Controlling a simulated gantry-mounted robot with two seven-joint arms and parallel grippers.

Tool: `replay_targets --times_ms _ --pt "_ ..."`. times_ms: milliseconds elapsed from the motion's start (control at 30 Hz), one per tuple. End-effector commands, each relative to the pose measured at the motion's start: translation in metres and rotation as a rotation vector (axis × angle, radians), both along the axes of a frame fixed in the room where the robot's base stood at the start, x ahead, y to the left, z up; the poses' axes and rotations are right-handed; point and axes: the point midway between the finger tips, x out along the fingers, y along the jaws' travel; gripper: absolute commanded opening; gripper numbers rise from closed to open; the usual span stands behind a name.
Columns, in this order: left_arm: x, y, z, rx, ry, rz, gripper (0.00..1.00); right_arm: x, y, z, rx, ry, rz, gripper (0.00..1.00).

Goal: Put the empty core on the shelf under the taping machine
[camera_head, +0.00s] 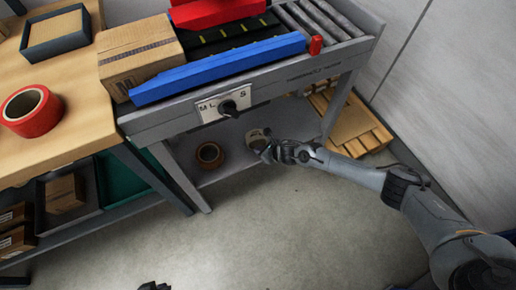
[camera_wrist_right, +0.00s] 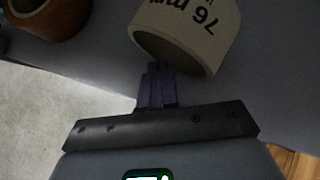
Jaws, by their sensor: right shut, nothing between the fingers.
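The pale beige core (camera_wrist_right: 185,28), printed "76 mm", rests on the grey shelf (camera_head: 232,171) under the taping machine (camera_head: 290,72); in the head view the core (camera_head: 256,136) shows at the shelf's middle, partly hidden by my right gripper. My right gripper (camera_head: 268,152) is at the core's near side. In the right wrist view its dark purple fingers (camera_wrist_right: 157,70) are closed together, with nothing between them, their tips by the core's near rim. I cannot tell whether they touch it. A small dark part at the bottom edge may be my left gripper (camera_head: 155,286).
A brown ring-shaped core (camera_head: 210,155) sits on the same shelf to the left. The machine's legs bound the shelf. A wooden pallet (camera_head: 355,125) lies to the right. A bench (camera_head: 75,115) with a red tape roll (camera_head: 32,110) stands left. The floor in front is clear.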

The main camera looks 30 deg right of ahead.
Motion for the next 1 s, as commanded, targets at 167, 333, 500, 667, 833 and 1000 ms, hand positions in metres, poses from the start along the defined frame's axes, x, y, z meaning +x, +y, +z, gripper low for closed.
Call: replay_targets --times_ms 167,333,500,667,833,1000 --pt "0.0 0.0 0.017 0.0 -0.001 0.0 0.0 -0.02 -0.008 0.004 -0.002 0.003 0.004 0.0" --pt "-0.001 0.0 0.042 0.0 0.002 -0.001 0.0 -0.042 -0.018 0.033 -0.002 0.002 0.004 0.0" --pt "-0.001 0.0 0.058 0.0 0.001 -0.001 0.0 -0.062 -0.026 0.053 -0.001 0.002 0.003 0.0" --pt "0.001 0.0 0.068 0.001 -0.002 0.0 0.0 -0.075 -0.032 0.065 0.0 0.002 0.004 0.0" --pt "0.0 0.0 0.071 0.0 -0.001 0.0 0.0 -0.081 -0.034 0.071 0.0 0.001 0.003 0.0" --pt "0.0 0.0 0.071 0.0 0.0 0.0 0.0 -0.082 -0.034 0.071 0.0 0.0 0.003 0.0"
